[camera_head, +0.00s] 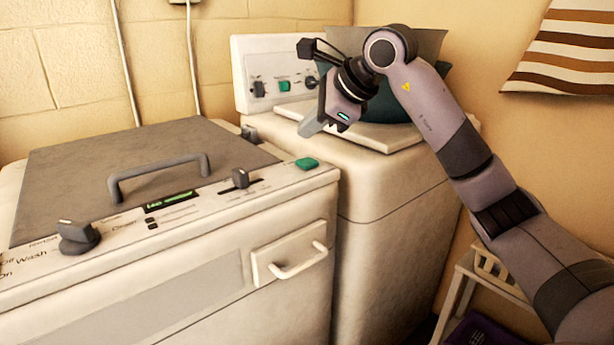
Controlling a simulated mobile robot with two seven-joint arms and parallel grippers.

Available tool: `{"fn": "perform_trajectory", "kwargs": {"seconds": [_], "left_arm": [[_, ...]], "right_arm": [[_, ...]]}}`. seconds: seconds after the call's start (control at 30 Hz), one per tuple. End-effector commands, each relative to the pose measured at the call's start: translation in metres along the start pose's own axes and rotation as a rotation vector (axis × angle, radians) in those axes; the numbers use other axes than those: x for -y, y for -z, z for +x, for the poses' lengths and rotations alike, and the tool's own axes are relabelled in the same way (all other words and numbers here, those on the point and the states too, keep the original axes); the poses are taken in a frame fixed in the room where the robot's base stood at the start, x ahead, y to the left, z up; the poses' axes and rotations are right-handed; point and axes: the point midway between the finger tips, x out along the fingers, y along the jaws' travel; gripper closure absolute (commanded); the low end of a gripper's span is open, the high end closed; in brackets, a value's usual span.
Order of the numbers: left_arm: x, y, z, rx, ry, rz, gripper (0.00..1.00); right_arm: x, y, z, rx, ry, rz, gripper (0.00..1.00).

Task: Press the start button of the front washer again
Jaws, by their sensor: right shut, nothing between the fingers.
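The front washer (290,232) stands at the left and centre, with a grey lid and a slanted control panel. Its green button (307,163) sits at the panel's right end and is fully visible. A small display (172,201) on the panel is lit green, its text too small to read. My right gripper (309,129) comes in from the right. It is shut and empty, its tips pointing down and left, above and behind the green button and apart from it in the picture. My left gripper is not in view.
A dark knob (78,237) and a slider (240,178) stand up from the panel. A grey handle (160,176) rises from the lid. A second machine (385,205) stands behind, with a dark teal object (392,104) on top. A striped cloth (560,50) hangs at the right.

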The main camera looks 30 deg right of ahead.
Motion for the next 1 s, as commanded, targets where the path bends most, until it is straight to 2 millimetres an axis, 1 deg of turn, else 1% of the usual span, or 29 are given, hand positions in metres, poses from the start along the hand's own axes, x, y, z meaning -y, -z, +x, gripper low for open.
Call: {"fn": "perform_trajectory", "kwargs": {"seconds": [0.03,0.1,0.3,1.0], "left_arm": [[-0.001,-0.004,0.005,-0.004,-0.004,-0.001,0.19],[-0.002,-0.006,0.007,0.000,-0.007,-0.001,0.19],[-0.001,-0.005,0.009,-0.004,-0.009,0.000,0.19],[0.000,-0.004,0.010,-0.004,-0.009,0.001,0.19]], "right_arm": [[-0.006,0.006,0.008,-0.001,-0.001,0.000,1.00],[-0.009,0.009,0.012,-0.001,0.000,0.000,1.00],[-0.014,0.014,0.020,-0.001,-0.001,-0.001,1.00],[-0.014,0.015,0.020,0.000,-0.001,0.000,1.00]]}}
